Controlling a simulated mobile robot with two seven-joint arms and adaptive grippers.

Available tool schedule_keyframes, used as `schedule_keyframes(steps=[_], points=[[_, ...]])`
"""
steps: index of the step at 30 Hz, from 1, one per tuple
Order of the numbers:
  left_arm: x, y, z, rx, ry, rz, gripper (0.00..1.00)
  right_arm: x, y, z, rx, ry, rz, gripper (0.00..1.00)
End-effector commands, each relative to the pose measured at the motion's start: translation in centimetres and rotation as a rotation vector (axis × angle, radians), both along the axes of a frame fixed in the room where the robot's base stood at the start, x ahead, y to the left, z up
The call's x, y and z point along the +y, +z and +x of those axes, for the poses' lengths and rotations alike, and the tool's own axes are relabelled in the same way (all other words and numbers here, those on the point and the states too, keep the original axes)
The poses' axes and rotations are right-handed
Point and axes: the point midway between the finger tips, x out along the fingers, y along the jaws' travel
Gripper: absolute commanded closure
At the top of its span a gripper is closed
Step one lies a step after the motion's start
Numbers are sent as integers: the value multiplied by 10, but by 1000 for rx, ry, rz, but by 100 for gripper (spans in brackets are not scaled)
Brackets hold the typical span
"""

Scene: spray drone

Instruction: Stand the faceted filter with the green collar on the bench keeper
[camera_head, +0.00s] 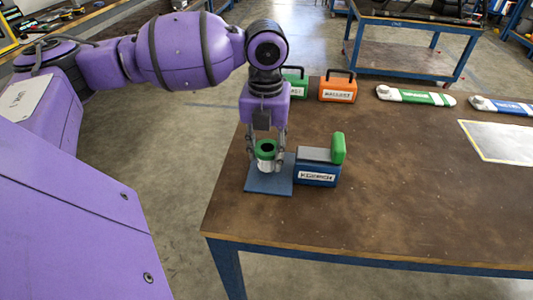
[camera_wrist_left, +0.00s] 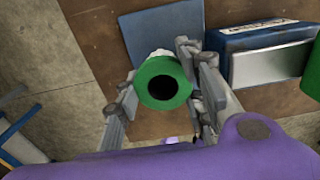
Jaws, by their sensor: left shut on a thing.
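The filter with the green collar (camera_head: 266,149) is upright between the fingers of my left gripper (camera_head: 266,157), which is shut on it. In the left wrist view the green collar (camera_wrist_left: 163,82) shows from above with a dark round hole, one finger of the left gripper (camera_wrist_left: 160,85) on each side. The filter is over or on a flat blue plate (camera_head: 268,185) at the bench's left edge; I cannot tell if its base touches. The plate also shows in the left wrist view (camera_wrist_left: 160,32). Whether this plate is the bench keeper is not legible. My right gripper is not in view.
A blue labelled box with a grey top and green end (camera_head: 317,178) stands just right of the plate. Green (camera_head: 295,84) and orange (camera_head: 337,88) cases stand behind. Two drone-arm-like parts (camera_head: 415,96) (camera_head: 503,105) and a pale sheet (camera_head: 500,141) lie right. The bench's middle front is clear.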

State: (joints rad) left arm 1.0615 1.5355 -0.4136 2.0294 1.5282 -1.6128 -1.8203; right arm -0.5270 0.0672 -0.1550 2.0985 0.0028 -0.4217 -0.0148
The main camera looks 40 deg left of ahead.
Motion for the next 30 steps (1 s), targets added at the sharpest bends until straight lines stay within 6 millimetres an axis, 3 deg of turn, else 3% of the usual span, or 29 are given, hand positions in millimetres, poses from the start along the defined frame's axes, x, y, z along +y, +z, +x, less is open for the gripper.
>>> schedule_keyframes(steps=[3,13,14,18,30], points=[[0,-13,0,2,0,1,86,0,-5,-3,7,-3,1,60],[-1,-14,0,0,0,0,86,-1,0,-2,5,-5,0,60],[0,-14,0,0,0,0,61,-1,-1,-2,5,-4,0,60],[0,-15,0,0,0,0,44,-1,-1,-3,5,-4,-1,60],[0,-7,0,0,1,1,44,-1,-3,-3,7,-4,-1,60]])
